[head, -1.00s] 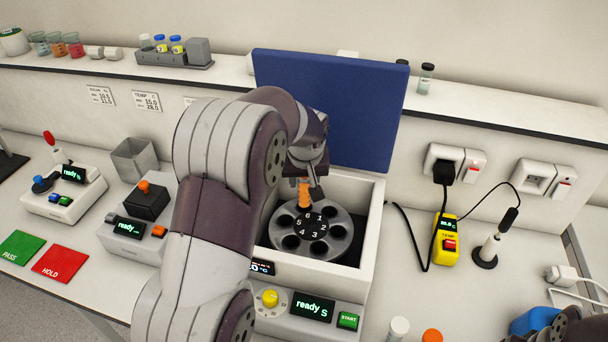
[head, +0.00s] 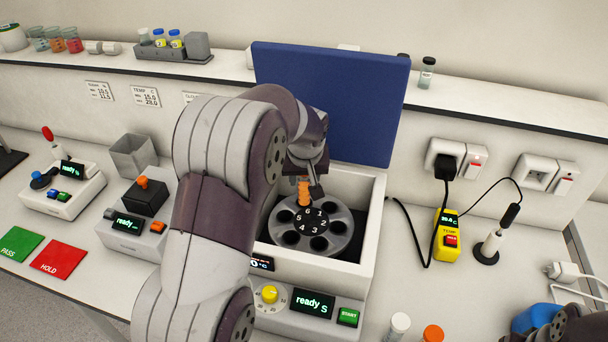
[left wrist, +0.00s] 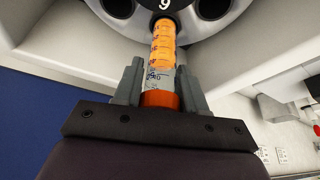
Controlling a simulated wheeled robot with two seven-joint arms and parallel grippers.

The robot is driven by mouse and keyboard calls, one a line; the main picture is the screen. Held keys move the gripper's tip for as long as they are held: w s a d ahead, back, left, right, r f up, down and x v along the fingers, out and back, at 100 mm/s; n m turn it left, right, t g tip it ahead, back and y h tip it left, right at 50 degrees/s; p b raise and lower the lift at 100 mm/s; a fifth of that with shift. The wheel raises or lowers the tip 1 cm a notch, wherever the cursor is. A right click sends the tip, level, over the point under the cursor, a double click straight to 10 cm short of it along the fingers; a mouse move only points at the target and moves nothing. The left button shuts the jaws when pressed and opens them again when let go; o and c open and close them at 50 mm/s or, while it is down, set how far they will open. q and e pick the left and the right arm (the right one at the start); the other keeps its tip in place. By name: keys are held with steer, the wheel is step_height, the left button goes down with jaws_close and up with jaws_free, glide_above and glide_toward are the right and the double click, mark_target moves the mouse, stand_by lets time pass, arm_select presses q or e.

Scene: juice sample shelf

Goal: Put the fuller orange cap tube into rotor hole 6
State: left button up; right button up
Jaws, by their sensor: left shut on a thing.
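My left gripper (head: 309,184) is shut on an orange-capped tube (head: 303,192) above the rotor (head: 340,246), at its back edge by the number 6. In the left wrist view, the gripper (left wrist: 160,88) grips the tube (left wrist: 162,46) near its orange cap. The tube has graduations and handwriting and looks mostly full of orange liquid. Its lower end is at hole 6, beside the number label; I cannot tell how far it is inside. The hole itself is hidden by the tube. The other visible rotor holes look dark and empty. My right gripper is not clearly seen.
The centrifuge (head: 367,235) has its blue lid (head: 330,105) raised behind the rotor, and its walls surround it closely. An orange cap (head: 433,333) and a white-capped tube (head: 398,324) stand at the front right. A yellow device (head: 446,236) with a cable stands right of the centrifuge.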

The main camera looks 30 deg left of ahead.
mark_target(304, 193)
arm_select(q)
steer(key=shift+f+b, duration=1.9)
steer(key=shift+f, duration=0.55)
arm_select(e)
steer(key=shift+f, duration=2)
arm_select(q)
steer(key=shift+f, duration=0.25)
arm_select(e)
steer(key=shift+s+f, duration=0.1)
steer(key=shift+f, duration=0.1)
arm_select(q)
steer(key=shift+r, duration=0.1)
arm_select(e)
steer(key=shift+r, duration=0.15)
arm_select(q)
steer(key=shift+r+p, duration=0.5)
steer(key=shift+r, duration=0.1)
steer(key=shift+r+p, duration=1.6)
steer(key=shift+r, duration=0.65)
arm_select(e)
step_height(304, 193, up, 4)
steer(key=shift+r, duration=0.1)
arm_select(q)
steer(key=shift+w+f+b, duration=0.1)
steer(key=shift+f+b, duration=2.1)
steer(key=shift+f, duration=0.5)
arm_select(e)
steer(key=shift+f, duration=2.1)
